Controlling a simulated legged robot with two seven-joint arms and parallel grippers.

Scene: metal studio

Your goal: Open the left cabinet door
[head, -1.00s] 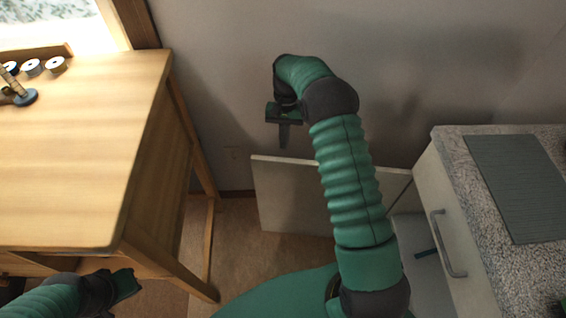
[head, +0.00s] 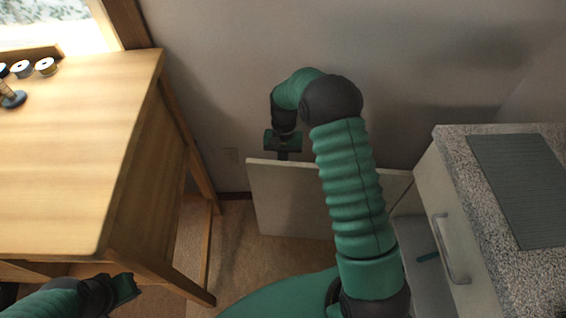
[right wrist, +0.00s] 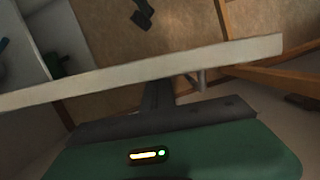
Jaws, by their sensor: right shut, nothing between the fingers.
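The pale cabinet door (head: 290,200) stands swung wide open, out from the cabinet (head: 440,215) on the right toward the wooden table. Its top edge crosses the right wrist view (right wrist: 140,77), with a small metal handle (right wrist: 202,80) on the gripper's side. My right gripper (head: 284,155) is at the door's wall-facing side, near its free end; the door hides its fingertips in the head view. In the right wrist view its shut, empty fingers (right wrist: 157,92) are beside the door, close to the handle; contact is unclear. My left gripper (head: 124,289) is low at the left, its fingers unclear.
The wooden table (head: 80,150) with spools (head: 45,66) fills the left. A small teal item (head: 428,257) shows inside the cabinet. The wall is close behind the door.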

